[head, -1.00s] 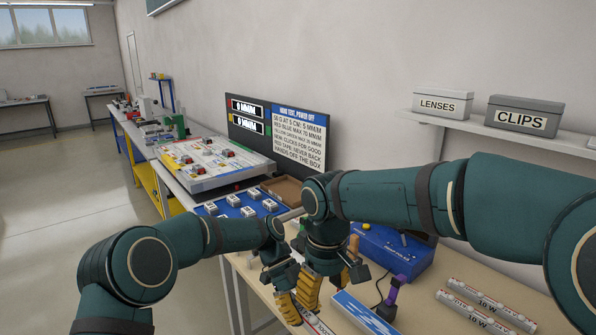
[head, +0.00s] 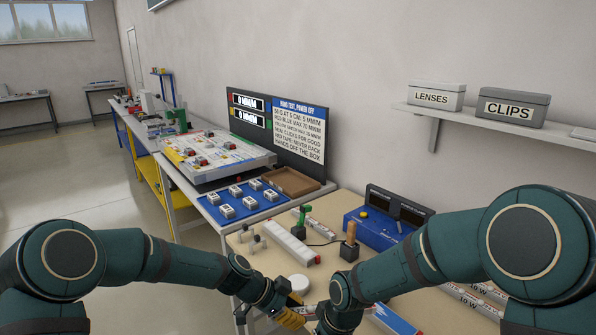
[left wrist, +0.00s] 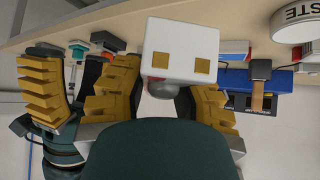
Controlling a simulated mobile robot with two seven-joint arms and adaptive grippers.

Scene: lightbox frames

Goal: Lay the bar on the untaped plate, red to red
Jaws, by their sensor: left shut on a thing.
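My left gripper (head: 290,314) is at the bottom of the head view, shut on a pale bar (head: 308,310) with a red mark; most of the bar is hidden. In the left wrist view a white block with two gold squares (left wrist: 180,48) stands up between yellow fingers, seemingly the bar's end. My right arm's wrist comes down beside the left gripper; its fingers are hidden in the head view. Yellow ribbed fingers (left wrist: 45,90), likely the right gripper's, show at the left of the wrist view. A long white piece with a red end (head: 280,243) lies on the bench. I cannot see which plate is taped.
A blue mat (head: 245,201) with white blocks lies behind. "10 W" bars (head: 477,302) lie at right.

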